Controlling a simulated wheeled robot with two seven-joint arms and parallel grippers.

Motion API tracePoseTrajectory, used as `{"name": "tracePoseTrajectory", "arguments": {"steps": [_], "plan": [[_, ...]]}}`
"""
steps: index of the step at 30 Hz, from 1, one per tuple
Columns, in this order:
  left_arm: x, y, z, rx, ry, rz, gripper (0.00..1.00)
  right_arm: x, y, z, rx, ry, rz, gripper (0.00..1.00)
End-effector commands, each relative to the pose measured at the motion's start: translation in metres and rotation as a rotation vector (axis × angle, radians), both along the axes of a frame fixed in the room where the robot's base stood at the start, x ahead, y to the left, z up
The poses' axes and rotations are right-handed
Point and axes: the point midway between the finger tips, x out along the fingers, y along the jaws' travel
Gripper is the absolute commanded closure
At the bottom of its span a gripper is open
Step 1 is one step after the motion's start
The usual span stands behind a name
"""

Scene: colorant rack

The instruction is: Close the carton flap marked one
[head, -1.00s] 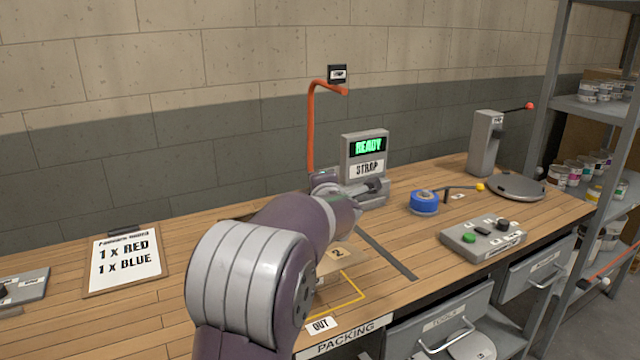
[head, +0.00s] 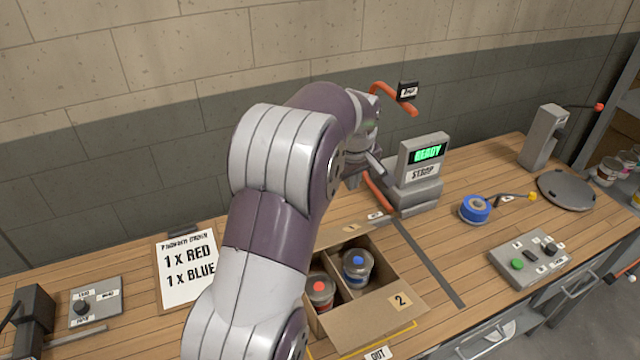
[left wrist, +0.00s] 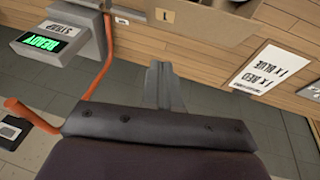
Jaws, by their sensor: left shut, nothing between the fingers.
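The open carton (head: 402,270) stands on the bench, with a red-topped can (head: 320,290) and a blue-topped can (head: 357,266) in it, split by a divider. The flap marked one (head: 352,229) is at its far side, open and partly hidden by my left arm. The flap marked two (head: 398,301) is open at the near side. In the left wrist view the flap marked one (left wrist: 190,20) shows at the top edge. My left gripper (head: 378,168) is shut and empty, raised behind the carton, apart from the flap. My right gripper is out of view.
The READY display unit (head: 420,175) stands right of my left gripper, close to the orange bent bar (head: 378,190). The order clipboard (head: 187,268) lies left of the carton.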

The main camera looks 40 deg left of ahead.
Motion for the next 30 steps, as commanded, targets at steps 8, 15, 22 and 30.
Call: {"name": "tracePoseTrajectory", "arguments": {"steps": [8, 15, 22, 30], "plan": [[-0.036, 0.009, -0.017, 0.030, 0.187, 0.029, 1.00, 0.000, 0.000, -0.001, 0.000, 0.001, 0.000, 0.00], [-0.032, 0.018, -0.062, 0.027, 0.186, 0.029, 1.00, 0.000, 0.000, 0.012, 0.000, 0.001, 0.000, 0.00], [-0.028, 0.026, -0.108, 0.027, 0.185, 0.027, 1.00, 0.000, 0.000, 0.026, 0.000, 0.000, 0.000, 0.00], [-0.035, 0.009, -0.136, 0.028, 0.181, 0.026, 1.00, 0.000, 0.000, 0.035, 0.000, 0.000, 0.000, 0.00]]}}
